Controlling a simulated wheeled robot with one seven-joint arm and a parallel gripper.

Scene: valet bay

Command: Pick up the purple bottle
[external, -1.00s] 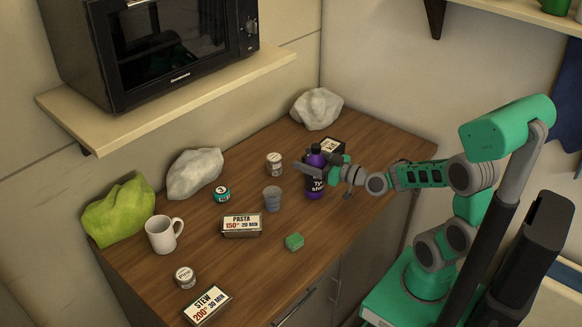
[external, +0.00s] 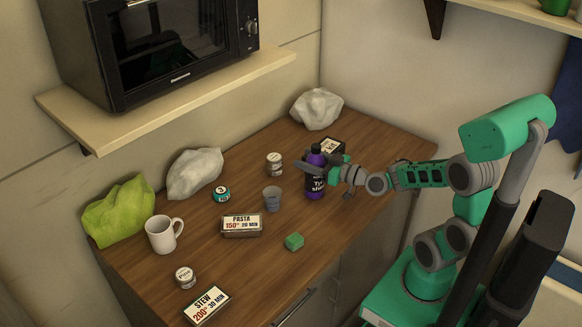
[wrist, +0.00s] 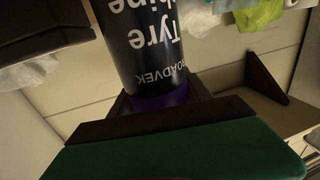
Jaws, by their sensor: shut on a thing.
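The purple bottle (external: 316,186) has a black label with white lettering and a dark cap, and stands upright toward the right end of the wooden counter. My gripper (external: 318,170) is shut on its upper part, coming in from the right. In the wrist view the bottle (wrist: 148,50) fills the upper middle, its label reading "Tyre shine". The jaws (wrist: 160,112) lie across it there. I cannot tell whether its base is clear of the counter.
A grey cup (external: 272,199) stands just left of the bottle, with a white-lidded jar (external: 274,164) behind it. A dark labelled box (external: 332,147) lies behind the gripper.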

